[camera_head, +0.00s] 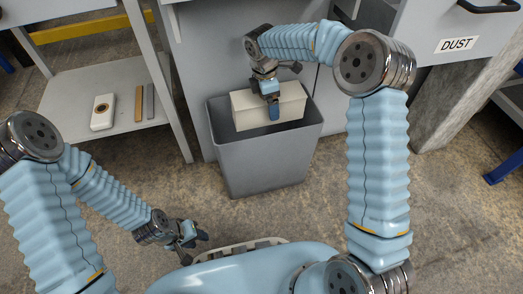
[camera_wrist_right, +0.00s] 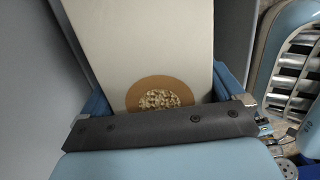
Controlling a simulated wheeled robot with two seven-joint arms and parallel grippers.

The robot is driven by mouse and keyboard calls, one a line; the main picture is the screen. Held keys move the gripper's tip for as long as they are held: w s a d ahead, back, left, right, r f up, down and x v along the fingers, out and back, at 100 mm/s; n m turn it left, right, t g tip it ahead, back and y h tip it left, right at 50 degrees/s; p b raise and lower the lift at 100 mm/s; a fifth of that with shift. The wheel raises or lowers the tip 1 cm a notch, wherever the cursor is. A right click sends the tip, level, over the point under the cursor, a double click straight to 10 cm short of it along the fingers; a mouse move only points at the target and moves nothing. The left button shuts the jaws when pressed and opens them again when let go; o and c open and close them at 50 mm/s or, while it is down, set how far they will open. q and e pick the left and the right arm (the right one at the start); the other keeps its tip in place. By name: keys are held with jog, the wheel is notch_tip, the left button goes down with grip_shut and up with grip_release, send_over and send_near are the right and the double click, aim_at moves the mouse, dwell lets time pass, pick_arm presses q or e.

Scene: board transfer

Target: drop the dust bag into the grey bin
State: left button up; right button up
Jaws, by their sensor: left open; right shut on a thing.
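The dust bag (camera_head: 288,97) is a cream, box-shaped bag, and my right gripper (camera_head: 272,103) is shut on it. In the right wrist view the bag (camera_wrist_right: 145,45) fills the space between the fingers, showing a brown ring around a hole with pale debris. My left gripper (camera_head: 192,236) is open and empty at the lower left, away from the bin.
A grey shelf (camera_head: 65,110) at the left holds a white device (camera_head: 103,112) and two narrow strips. A grey cabinet (camera_head: 200,50) stands behind the bin. A drawer front with a DUST label (camera_head: 457,44) is at upper right. Bare floor lies around the bin's front.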

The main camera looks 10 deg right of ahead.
jog(key=shift+r, duration=0.1)
jog(key=o, duration=1)
jog(key=shift+o, duration=0.2)
jog(key=r, duration=0.2)
jog(key=r+p, duration=0.1)
jog(key=r, duration=0.2)
jog(key=a+r+p, duration=0.1)
jog(key=r, duration=0.1)
jog(key=shift+r, duration=0.25)
